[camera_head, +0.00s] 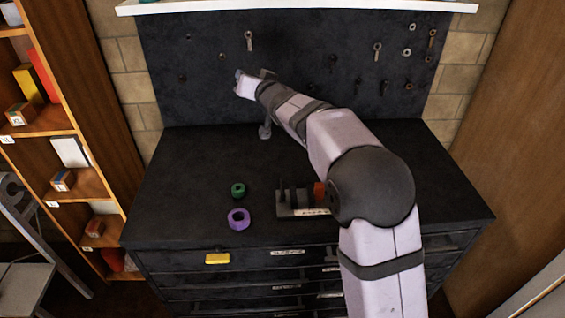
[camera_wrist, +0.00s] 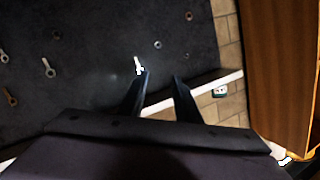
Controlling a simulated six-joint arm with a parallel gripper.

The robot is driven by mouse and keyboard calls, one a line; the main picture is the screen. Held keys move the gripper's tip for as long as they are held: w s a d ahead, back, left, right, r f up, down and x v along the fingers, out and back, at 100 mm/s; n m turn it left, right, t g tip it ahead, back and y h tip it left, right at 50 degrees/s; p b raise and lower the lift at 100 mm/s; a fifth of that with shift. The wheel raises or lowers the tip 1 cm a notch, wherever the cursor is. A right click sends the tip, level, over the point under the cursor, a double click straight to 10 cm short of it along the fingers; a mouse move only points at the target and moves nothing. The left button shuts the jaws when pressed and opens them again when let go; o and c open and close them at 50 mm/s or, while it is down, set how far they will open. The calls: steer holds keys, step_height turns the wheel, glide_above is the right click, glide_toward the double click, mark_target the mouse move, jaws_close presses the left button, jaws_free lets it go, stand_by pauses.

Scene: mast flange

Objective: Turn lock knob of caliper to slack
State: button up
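My gripper (camera_wrist: 163,76) shows two dark fingers in the wrist view, spread apart with nothing between them. In the head view my arm reaches over the bench to the dark back panel, and the fingers are too small to make out. I cannot pick out a caliper or its lock knob for sure. A small bright metal piece (camera_wrist: 138,66) shows on the panel just beyond the left fingertip, apart or touching I cannot tell. A grey upright piece (camera_head: 265,131) stands at the back of the bench below my wrist, partly hidden.
A green ring (camera_head: 238,189) and a purple ring (camera_head: 238,217) lie on the bench (camera_head: 180,190). A dark holder (camera_head: 290,211) with an orange-red part stands beside my arm, partly covered. Several small tools hang on the panel (camera_head: 320,30). The bench's left side is clear.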

step_height(320, 180, down, 7)
steer(key=s+d+m+g+h, duration=0.1)
steer(key=d+g+h, duration=0.1)
steer(key=d, duration=0.1)
steer(key=n+g+h, duration=0.2)
steer(key=g+h, duration=0.1)
steer(key=g, duration=0.6)
glide_toward(282, 187)
steer(key=f, duration=0.1)
steer(key=shift+w+f+n, duration=0.15)
steer(key=shift+f+n, duration=0.1)
steer(key=shift+n, duration=0.05)
steer(key=shift+f, duration=0.1)
steer(key=shift+p+x, duration=1.4)
steer(key=shift+x, duration=2.15)
steer(key=shift+w, duration=0.1)
jaws_close()
